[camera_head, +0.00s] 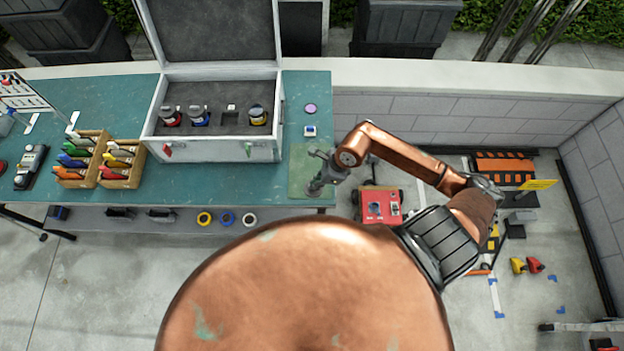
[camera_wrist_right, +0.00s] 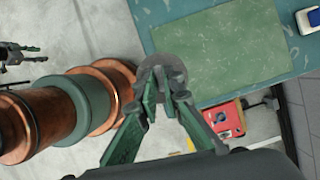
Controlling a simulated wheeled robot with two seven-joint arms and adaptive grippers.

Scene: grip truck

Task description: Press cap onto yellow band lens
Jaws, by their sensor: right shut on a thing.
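The yellow band lens (camera_head: 257,115) stands upright in the right part of the open case's foam in the head view. My right gripper (camera_head: 322,182) is over the front right corner of the bench, apart from the lens, to its right and nearer to me. In the right wrist view my right gripper (camera_wrist_right: 168,98) is shut on a dark grey round cap (camera_wrist_right: 160,66), partly hidden by the fingers. A dark gripper with greenish fingers, seemingly my left (camera_wrist_right: 22,54), shows small at the left edge of the wrist view; its jaw opening is unclear.
The grey case (camera_head: 218,152) also holds a red band lens (camera_head: 170,116) and a blue band lens (camera_head: 200,116). A green mat (camera_head: 305,160) lies on the bench (camera_head: 235,185), with a small white-and-blue box (camera_head: 310,131) behind it. Wooden trays (camera_head: 122,176) of coloured-handled tools stand left.

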